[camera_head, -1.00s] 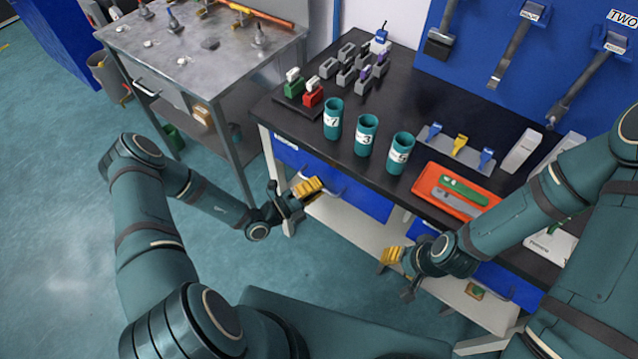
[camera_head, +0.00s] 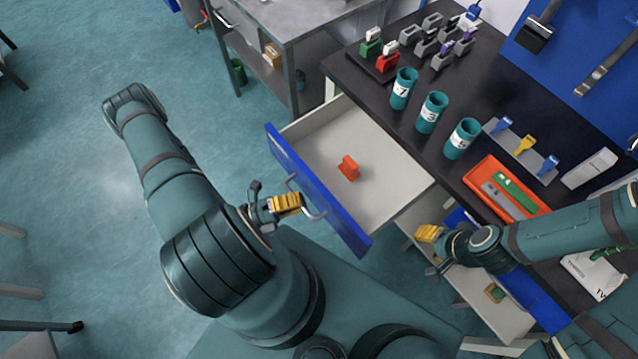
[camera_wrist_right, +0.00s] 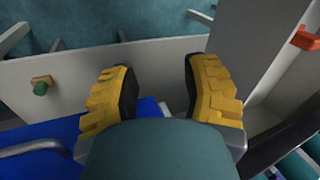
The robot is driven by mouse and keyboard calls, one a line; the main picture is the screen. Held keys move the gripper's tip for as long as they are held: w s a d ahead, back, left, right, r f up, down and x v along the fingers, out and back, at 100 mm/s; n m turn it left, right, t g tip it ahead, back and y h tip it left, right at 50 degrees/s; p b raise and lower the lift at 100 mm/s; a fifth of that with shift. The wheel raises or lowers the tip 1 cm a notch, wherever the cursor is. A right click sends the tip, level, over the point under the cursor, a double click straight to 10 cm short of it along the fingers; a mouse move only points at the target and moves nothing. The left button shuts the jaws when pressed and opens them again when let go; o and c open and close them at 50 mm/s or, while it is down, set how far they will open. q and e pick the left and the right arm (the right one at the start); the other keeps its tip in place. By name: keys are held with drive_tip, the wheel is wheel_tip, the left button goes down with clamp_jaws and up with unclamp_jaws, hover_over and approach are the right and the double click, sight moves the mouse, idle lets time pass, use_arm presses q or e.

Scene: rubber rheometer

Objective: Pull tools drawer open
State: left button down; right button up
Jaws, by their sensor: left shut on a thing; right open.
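The tools drawer (camera_head: 385,195) stands pulled out of the dark-topped bench, with a blue front (camera_head: 325,205) and a pale inside. A small orange-red object (camera_head: 348,168) lies on its floor. My left gripper (camera_head: 285,204), with yellow finger pads, is shut on the drawer's metal handle (camera_head: 309,207) at the outside of the blue front. My right gripper (camera_head: 430,240) is open and empty, beside the bench to the right of the drawer. Its two yellow fingers stand apart in the right wrist view (camera_wrist_right: 160,90).
The bench top (camera_head: 400,125) carries several teal cups (camera_head: 432,112) and an orange tray (camera_head: 500,180) near the front edge. A second blue drawer front (camera_head: 530,300) is below, right of my right gripper. A metal table (camera_head: 310,15) stands behind left. The floor at left is largely clear.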

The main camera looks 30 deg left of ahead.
use_arm(q)
drive_tip(key=shift+s+a, duration=0.25)
drive_tip(key=shift+s, duration=0.5)
drive_tip(key=shift+s+a, duration=0.25)
drive_tip(key=shift+s, duration=0.5)
drive_tip(key=shift+s+a, duration=0.25)
drive_tip(key=shift+s, duration=0.5)
drive_tip(key=c, duration=1)
unclamp_jaws()
drive_tip(key=shift+a, duration=0.1)
drive_tip(key=v, duration=1.2)
drive_tip(key=shift+s, duration=0.1)
